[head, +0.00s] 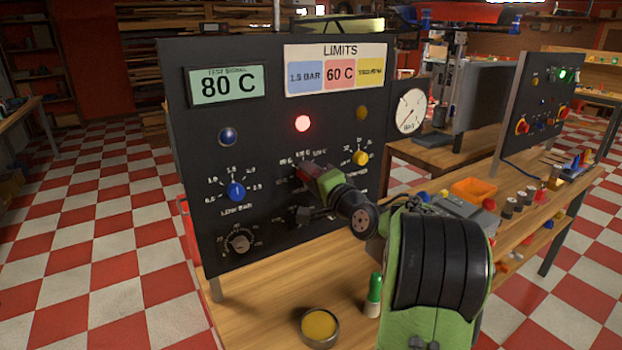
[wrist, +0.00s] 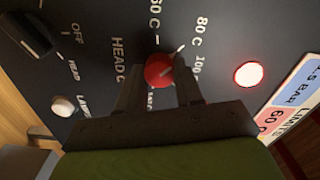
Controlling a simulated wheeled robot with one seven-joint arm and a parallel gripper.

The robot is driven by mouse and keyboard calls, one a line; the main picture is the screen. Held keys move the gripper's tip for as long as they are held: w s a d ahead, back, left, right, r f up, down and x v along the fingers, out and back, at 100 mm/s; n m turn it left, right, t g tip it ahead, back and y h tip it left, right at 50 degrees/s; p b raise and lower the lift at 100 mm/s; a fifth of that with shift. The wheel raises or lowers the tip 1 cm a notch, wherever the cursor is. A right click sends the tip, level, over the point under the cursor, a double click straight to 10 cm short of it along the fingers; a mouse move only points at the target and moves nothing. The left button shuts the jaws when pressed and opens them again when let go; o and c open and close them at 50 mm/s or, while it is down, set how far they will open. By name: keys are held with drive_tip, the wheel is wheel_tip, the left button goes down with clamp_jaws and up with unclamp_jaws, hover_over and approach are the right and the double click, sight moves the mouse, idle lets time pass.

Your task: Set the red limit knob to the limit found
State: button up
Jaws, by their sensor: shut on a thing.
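The red limit knob (wrist: 157,71) sits on the dark panel between the two fingers of my gripper (wrist: 161,78), which is shut on it. In the wrist view a pale mark lies by the knob toward the 80 C label (wrist: 201,32); I cannot tell exactly where its pointer stands. The 60 C label (wrist: 155,18) is beside it. In the head view my gripper (head: 306,175) covers most of the knob. The limits placard (head: 336,70) reads 1.5 BAR, 60 C and a yellow rpm value. The test signal display (head: 227,85) reads 80 C.
A red lamp (head: 303,123) is lit above my gripper; the blue lamp (head: 228,136) looks unlit. A blue knob (head: 236,191) and a yellow knob (head: 360,157) flank it. A round tin (head: 320,328) and a green-capped bottle (head: 373,294) stand on the bench below.

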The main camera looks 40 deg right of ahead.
drive_tip(key=shift+f, duration=0.1)
drive_tip(key=o, duration=1)
drive_tip(key=shift+o, duration=0.2)
drive_tip(key=s+a+b, duration=0.1)
drive_tip(key=s, duration=1.4)
drive_tip(key=shift+s, duration=0.4)
